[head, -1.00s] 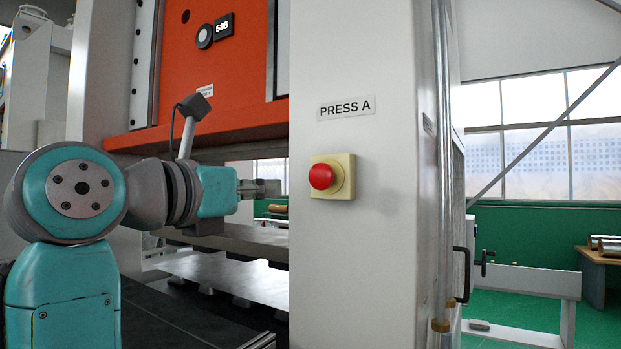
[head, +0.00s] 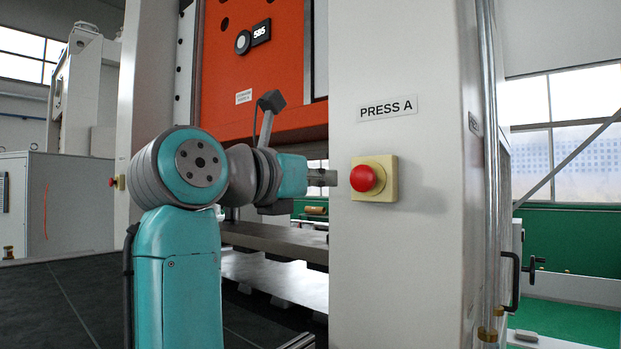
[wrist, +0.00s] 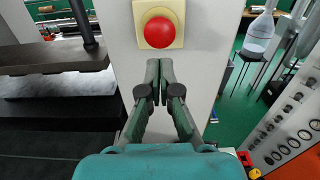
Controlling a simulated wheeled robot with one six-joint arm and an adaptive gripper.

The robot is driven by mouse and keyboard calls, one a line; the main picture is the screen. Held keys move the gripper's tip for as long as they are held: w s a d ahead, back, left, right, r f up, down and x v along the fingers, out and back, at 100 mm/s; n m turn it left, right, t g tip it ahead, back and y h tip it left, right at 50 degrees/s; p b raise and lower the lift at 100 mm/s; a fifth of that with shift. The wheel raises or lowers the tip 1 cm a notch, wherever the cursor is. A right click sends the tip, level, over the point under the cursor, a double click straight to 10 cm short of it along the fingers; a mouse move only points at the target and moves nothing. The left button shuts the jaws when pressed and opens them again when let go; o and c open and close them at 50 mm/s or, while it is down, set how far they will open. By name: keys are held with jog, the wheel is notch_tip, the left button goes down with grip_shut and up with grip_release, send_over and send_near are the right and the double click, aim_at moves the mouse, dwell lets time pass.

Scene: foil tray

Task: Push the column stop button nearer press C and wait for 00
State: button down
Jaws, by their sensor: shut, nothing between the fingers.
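A red mushroom button (head: 367,178) on a yellow box is fixed to the white column (head: 400,260) under a sign reading PRESS A (head: 388,109). No PRESS C sign is legible here. My gripper (head: 328,177) is shut and empty, left of the PRESS A button in the head view. In the wrist view, the closed fingertips (wrist: 159,66) point at the column just below the red button (wrist: 158,30); contact is not visible.
The press bed (head: 270,240) lies behind my arm, with an open gap above it. A vertical pipe (head: 488,150) and a black handle (head: 512,280) stand right of the column. A grey cabinet (head: 75,205) is at far left. In the wrist view, green floor (wrist: 228,110) lies right of the column.

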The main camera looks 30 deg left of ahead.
aim_at(360, 177)
jog(key=w, duration=0.2)
jog(key=w+d, duration=0.1)
jog(key=w, duration=0.5)
jog(key=shift+w+d, duration=0.2)
jog(key=shift+w+d, duration=0.25)
jog(key=shift+w, duration=0.65)
jog(key=shift+w+r, duration=0.1)
jog(key=shift+r, duration=0.05)
